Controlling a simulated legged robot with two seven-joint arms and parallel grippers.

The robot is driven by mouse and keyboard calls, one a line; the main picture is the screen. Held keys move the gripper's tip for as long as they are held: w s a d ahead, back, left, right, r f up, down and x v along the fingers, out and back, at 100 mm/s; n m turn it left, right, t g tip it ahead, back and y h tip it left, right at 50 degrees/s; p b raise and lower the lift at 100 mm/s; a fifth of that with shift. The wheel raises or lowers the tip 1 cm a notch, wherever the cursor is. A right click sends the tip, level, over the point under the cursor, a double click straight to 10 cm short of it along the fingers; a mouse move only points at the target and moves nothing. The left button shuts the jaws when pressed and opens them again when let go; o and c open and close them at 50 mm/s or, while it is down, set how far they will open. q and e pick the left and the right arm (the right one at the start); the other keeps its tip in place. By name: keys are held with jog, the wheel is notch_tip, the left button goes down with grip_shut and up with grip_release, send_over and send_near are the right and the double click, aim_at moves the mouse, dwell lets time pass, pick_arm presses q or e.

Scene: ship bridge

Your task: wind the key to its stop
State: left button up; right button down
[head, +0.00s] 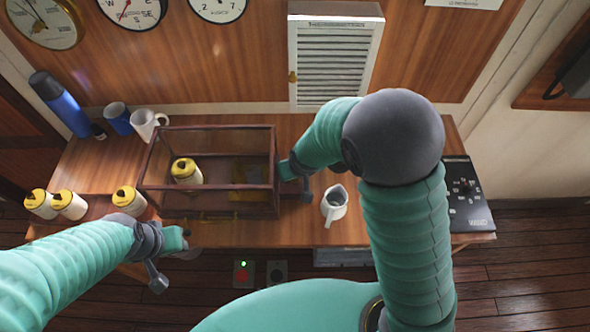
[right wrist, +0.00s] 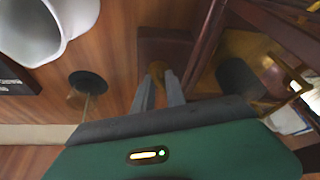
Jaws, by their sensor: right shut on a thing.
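A glass case with a dark wooden frame (head: 222,128) stands on the desk. Inside it are a white jar with a yellow lid (head: 187,171) and a brass part (head: 247,196). My right gripper (head: 303,178) is at the case's right side. In the right wrist view its two fingers (right wrist: 158,92) are shut on a small brass piece, seemingly the key (right wrist: 157,70), in front of a brown block (right wrist: 165,47). The key's turn angle cannot be read. My left gripper (head: 183,243) is empty near the desk's front edge, apart from the case; its finger gap is unclear.
A white jug (head: 335,203) stands close to the right arm. Several yellow-lidded jars (head: 69,204) stand at the left. A blue flask (head: 60,104) and mugs (head: 148,123) are behind. A dark panel (head: 467,193) lies at the right.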

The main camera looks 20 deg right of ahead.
jog(key=shift+s+f, duration=0.2)
jog(key=shift+s, duration=0.05)
jog(key=c, duration=1.7)
grip_release()
jog(key=o, duration=0.6)
jog(key=shift+w+r, duration=0.1)
jog(key=shift+r, duration=0.05)
jog(key=shift+r, duration=0.4)
jog(key=p+v, duration=0.3)
jog(key=v, duration=1.3)
